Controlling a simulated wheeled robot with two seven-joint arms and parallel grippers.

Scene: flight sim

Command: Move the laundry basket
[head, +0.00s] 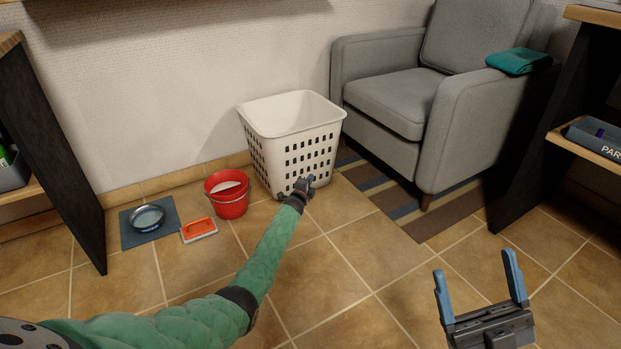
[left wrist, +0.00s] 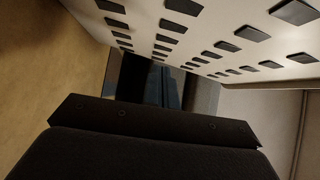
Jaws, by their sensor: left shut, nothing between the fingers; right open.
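The white laundry basket (head: 292,118) stands upright on the tiled floor against the back wall. Its sides have rows of dark holes, and it looks empty inside. My left gripper (head: 309,181) is shut at the basket's lower front side, with nothing between its fingers. In the left wrist view the basket's perforated wall (left wrist: 225,62) fills the top, very close to the gripper. I cannot tell whether they touch. My right gripper (head: 478,283) is open and empty over the floor at the lower right, well apart from the basket.
A red bucket (head: 227,203) stands left of the basket, with an orange brush (head: 198,229) and a metal bowl (head: 147,218) on a blue mat (head: 131,240) beyond. A grey armchair (head: 395,105) and striped rug (head: 440,218) are to the right. The front floor is clear.

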